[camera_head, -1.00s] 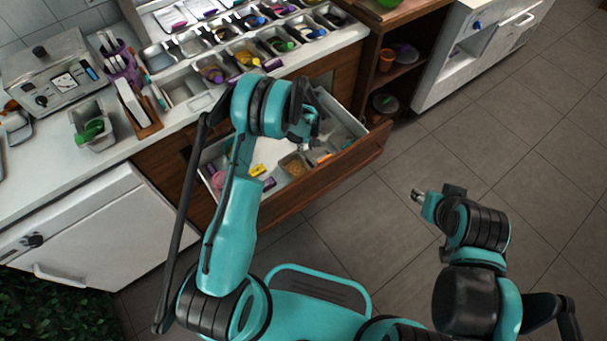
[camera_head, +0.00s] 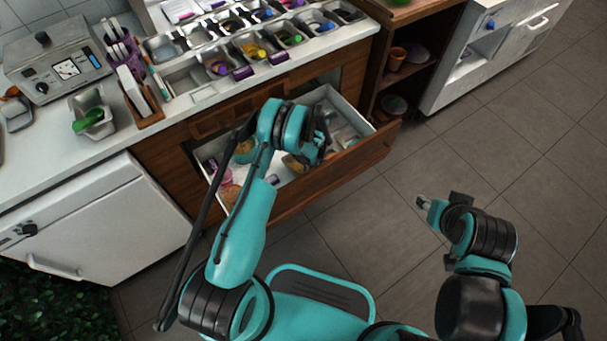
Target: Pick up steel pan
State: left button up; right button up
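Several steel pans with toppings stand in rows on the counter, one of them (camera_head: 163,47) at the left end of the back row. A separate steel pan (camera_head: 92,99) with a green item in it stands at the left. Grey, metallic-looking containers (camera_head: 346,132) lie in the right part of the open drawer (camera_head: 345,163); I cannot tell if one is a pan. My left gripper (camera_head: 326,138) is over the drawer, beside these containers. My own arm partly hides its fingers, so its opening is unclear. My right gripper (camera_head: 424,202) is above the floor, away from the furniture, its fingers too small to judge.
The drawer also holds round topping containers (camera_head: 247,152) at its left. A toaster-like machine (camera_head: 58,66) and a purple holder (camera_head: 121,48) stand on the left counter. A wooden shelf (camera_head: 412,72) is right of the drawer. The floor (camera_head: 500,150) at the right is clear.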

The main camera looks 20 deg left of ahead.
pick_arm(q)
jog(key=shift+r, duration=0.15)
grip_shut()
jog(key=shift+r, duration=0.1)
